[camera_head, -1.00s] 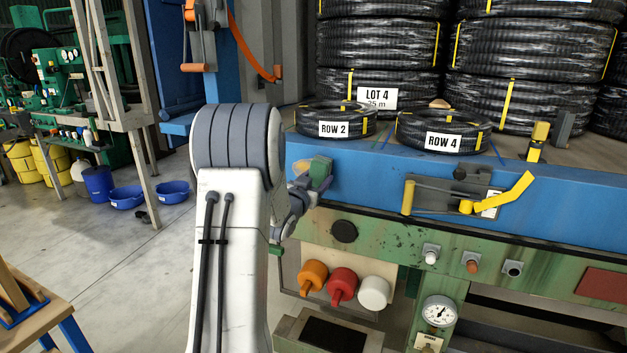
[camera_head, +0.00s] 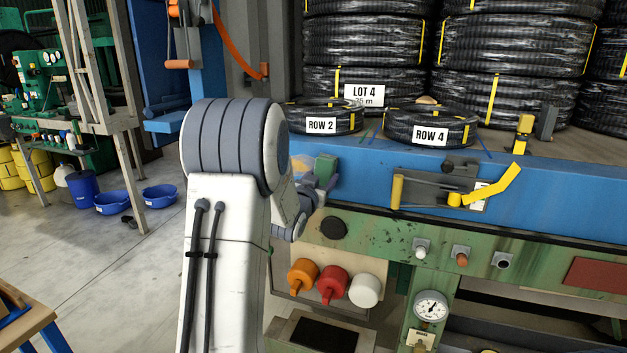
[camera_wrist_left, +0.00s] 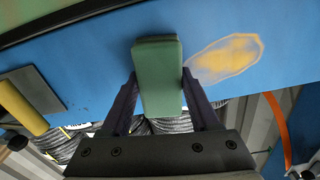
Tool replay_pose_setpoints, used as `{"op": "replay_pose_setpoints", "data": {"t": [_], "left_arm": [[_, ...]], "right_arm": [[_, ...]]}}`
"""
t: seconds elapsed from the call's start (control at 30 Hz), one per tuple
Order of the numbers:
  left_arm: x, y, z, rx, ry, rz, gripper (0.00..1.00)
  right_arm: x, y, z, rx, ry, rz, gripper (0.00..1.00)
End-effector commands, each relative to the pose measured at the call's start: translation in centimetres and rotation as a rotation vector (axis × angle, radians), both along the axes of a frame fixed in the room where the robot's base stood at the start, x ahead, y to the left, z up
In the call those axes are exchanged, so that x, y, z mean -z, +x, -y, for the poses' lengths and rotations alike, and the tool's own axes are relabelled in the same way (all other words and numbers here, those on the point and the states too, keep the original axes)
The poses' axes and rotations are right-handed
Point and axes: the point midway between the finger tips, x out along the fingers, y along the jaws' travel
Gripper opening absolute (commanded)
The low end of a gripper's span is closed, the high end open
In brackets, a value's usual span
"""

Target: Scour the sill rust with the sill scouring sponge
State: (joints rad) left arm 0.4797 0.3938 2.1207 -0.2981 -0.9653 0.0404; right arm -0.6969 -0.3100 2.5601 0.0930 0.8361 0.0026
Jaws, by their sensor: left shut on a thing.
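The green sill scouring sponge (camera_head: 325,167) is held by my left gripper (camera_head: 322,183) in front of the blue sill. In the left wrist view the green sponge (camera_wrist_left: 157,75) stands upright between the two dark fingers, and my left gripper (camera_wrist_left: 159,90) is shut on it. The sill rust (camera_wrist_left: 224,58) is an orange-tan oval with a pale rim on the blue face, just right of the sponge there. In the head view the rust (camera_head: 301,161) shows partly, left of the sponge, behind my arm. Whether the sponge touches the sill cannot be told. My right gripper is out of view.
Coils marked ROW 2 (camera_head: 321,118) and ROW 4 (camera_head: 430,127) lie on the bench above the blue sill (camera_head: 560,190). A yellow-handled latch (camera_head: 485,190) sticks out at right. Orange, red and white knobs (camera_head: 333,287) and a gauge (camera_head: 431,306) sit below.

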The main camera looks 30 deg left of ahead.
Motion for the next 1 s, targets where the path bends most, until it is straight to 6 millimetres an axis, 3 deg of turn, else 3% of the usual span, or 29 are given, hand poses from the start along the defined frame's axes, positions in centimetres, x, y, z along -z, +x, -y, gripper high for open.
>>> {"op": "replay_pose_setpoints", "data": {"t": [0.43,0.7,1.0], "left_arm": [[0.0,0.1,0.3,0.001,0.001,0.001,0.17],[0.0,-0.5,-2.1,-0.003,0.001,0.001,0.17],[-0.1,-0.8,-3.3,-0.003,0.000,0.001,0.17]], "right_arm": [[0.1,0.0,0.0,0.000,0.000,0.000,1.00],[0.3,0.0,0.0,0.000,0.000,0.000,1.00],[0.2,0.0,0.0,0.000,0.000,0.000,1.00]]}}
